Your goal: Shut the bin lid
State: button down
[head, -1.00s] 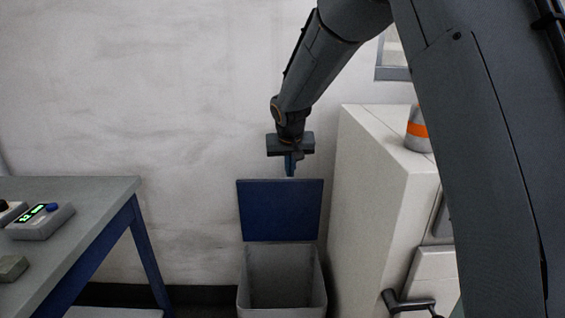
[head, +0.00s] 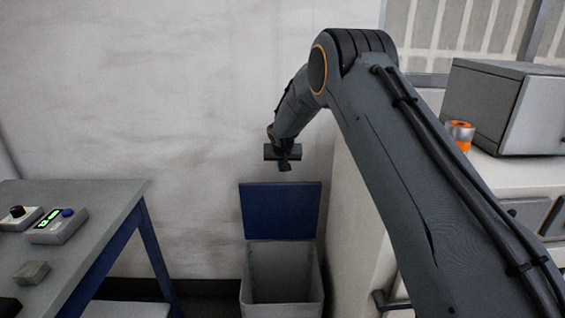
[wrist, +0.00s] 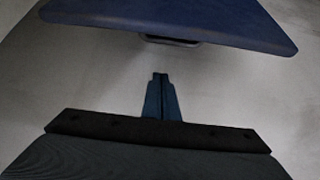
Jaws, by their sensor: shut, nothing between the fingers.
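The bin (head: 282,277) is a light grey open box on the floor by the wall. Its blue lid (head: 281,210) stands upright at the bin's back edge, so the bin is open. My gripper (head: 285,167) is above the lid's top edge in the head view, close to the wall. In the wrist view the shut, empty fingers (wrist: 160,78) point toward the blue lid (wrist: 180,18), with a visible gap between them. A grey handle or bar (wrist: 168,40) shows under the lid's near edge.
A grey table (head: 75,220) with blue legs stands at the left, carrying small devices (head: 58,226) and a small block (head: 32,272). A white cabinet (head: 350,215) stands close to the bin's right. A dark-sided box (head: 490,100) and an orange-banded roll (head: 459,134) are on the right.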

jog(key=shift+s+f+p, duration=0.3)
jog(key=shift+f+p, duration=0.05)
jog(key=shift+f, duration=0.3)
jog(key=shift+s+f+p, duration=0.3)
jog(key=shift+s+f, duration=0.05)
jog(key=shift+f, duration=0.3)
jog(key=shift+s+f+p, duration=0.3)
jog(key=shift+f+p, duration=0.05)
jog(key=shift+f, duration=0.3)
